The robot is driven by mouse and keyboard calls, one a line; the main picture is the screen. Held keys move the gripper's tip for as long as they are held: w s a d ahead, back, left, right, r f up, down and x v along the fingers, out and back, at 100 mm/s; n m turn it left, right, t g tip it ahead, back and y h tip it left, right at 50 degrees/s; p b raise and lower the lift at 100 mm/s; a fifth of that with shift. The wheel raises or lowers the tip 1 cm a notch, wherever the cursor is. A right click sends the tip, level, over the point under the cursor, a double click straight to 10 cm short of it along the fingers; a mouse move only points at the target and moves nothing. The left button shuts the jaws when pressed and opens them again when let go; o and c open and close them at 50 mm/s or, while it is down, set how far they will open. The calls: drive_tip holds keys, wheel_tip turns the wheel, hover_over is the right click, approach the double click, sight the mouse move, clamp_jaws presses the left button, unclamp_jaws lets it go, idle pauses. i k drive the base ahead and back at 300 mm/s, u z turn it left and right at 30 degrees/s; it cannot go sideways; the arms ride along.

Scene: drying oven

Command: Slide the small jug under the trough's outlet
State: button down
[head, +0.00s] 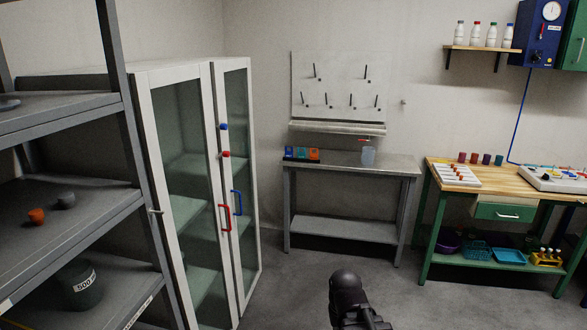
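The small jug (369,156) is a pale, translucent vessel standing upright near the right end of a grey metal table. The trough (337,128) is a long grey channel on the wall below a peg board, above the back of that table. A small red piece (365,140) shows under the trough's right part, just above and slightly left of the jug; it may be the outlet. From this distance I cannot tell whether the jug is directly below it. A dark part of my arm rises at the bottom centre, far from the table. No gripper fingers show.
Blue and orange boxes (301,153) stand at the left of the grey table (340,164). Left are a glass-door cabinet (140,115) and grey shelving (85,197). Right is a green-legged workbench (500,189) with cups and equipment. The floor (300,280) before the grey table is clear.

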sight(368, 152)
drive_tip(key=z, duration=0.15)
drive_tip(key=i, duration=1.55)
drive_tip(key=z, duration=0.3)
drive_tip(key=i, duration=0.8)
drive_tip(key=z, duration=0.4)
drive_tip(key=i, duration=1.2)
drive_tip(key=z, duration=0.25)
